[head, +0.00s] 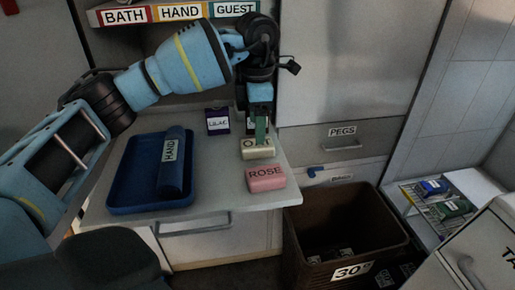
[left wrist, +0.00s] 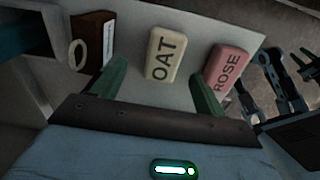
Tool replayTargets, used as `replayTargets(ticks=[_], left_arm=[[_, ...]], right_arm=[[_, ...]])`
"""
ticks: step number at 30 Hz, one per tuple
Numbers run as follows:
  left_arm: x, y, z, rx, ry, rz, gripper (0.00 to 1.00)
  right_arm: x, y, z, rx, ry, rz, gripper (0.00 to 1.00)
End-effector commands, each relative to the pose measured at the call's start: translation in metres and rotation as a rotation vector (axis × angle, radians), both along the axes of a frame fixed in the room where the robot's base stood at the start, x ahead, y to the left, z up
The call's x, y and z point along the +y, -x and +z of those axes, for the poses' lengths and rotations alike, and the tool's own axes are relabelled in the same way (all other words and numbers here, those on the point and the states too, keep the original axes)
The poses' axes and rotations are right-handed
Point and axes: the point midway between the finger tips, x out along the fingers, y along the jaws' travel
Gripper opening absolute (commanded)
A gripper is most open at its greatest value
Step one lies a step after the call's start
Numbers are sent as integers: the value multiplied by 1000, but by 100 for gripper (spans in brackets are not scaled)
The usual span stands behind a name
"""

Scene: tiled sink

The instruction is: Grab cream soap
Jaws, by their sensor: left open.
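The cream soap (head: 257,150) lies on the counter and is partly covered by my left gripper in the head view. In the left wrist view the cream soap (left wrist: 164,54), marked OAT, lies ahead of and between the two green fingers. My left gripper (left wrist: 160,90) is open with nothing held. In the head view the left gripper (head: 262,128) points down over the cream soap; whether it touches is hard to tell. At the right edge of the left wrist view, a small part that looks like my right gripper (left wrist: 306,64) shows; its jaw state is unclear.
A pink soap (head: 265,179) marked ROSE lies close to the cream soap. A dark box (head: 217,120) stands behind. A blue tray (head: 122,190) with a rolled HAND towel (head: 174,168) is at left. A brown bin (head: 345,225) stands right of the counter.

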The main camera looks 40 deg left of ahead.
Motion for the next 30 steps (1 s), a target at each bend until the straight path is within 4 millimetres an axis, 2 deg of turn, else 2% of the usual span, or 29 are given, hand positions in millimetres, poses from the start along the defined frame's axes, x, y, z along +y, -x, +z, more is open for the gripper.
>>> replayTargets(ticks=[4,14,23,30], left_arm=[[0,1,-6,1,-1,0,73],[-3,4,-47,1,1,1,73],[-3,4,-51,-1,1,0,73],[-4,4,-51,-1,1,0,43]], right_arm=[[0,0,0,0,1,1,36],[-2,5,-3,8,4,7,36],[-2,5,-3,9,5,8,36],[-2,4,-3,9,5,7,36]])
